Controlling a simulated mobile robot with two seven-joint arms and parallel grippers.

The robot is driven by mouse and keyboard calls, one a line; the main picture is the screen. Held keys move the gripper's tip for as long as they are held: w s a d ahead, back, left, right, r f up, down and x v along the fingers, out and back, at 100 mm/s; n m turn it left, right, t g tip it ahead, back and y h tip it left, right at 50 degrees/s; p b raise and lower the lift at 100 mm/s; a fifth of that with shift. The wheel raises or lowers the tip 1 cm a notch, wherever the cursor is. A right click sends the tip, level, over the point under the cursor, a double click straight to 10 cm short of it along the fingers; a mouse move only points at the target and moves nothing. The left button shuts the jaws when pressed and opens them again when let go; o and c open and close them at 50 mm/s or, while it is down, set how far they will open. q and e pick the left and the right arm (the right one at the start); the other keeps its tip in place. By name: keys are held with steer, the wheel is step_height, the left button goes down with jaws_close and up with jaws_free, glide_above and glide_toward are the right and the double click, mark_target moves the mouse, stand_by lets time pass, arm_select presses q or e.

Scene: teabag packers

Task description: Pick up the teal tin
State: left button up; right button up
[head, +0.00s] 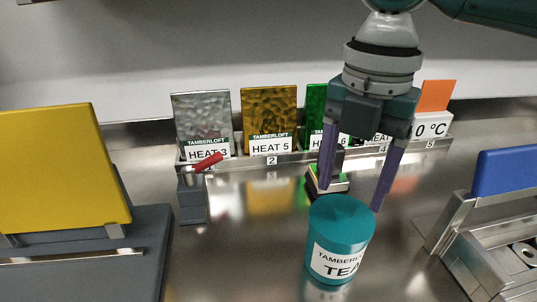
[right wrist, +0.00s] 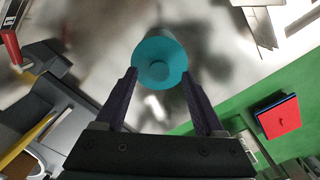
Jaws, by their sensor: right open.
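The teal tin (head: 340,225) stands upright on the metal counter, with a white label reading TEA on its front. In the right wrist view its round teal lid with a knob (right wrist: 160,62) shows ahead of the fingertips. My right gripper (head: 352,182) is open, pointing down, with its two purple fingers spread above and behind the tin in the head view. In the right wrist view the open fingers (right wrist: 162,78) reach toward either side of the lid. I cannot tell whether they touch it. My left gripper is not in view.
A rack (head: 290,160) holds several upright packets at the back. A device with a red lever (head: 193,198) stands left of the tin. A machine with a yellow panel (head: 62,172) is at far left, one with a blue panel (head: 506,171) at right.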

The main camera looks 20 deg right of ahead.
mark_target(345, 204)
steer(key=shift+s+a+f, duration=0.1)
steer(key=shift+a+f, duration=0.05)
steer(key=shift+f, duration=1.4)
jaws_close()
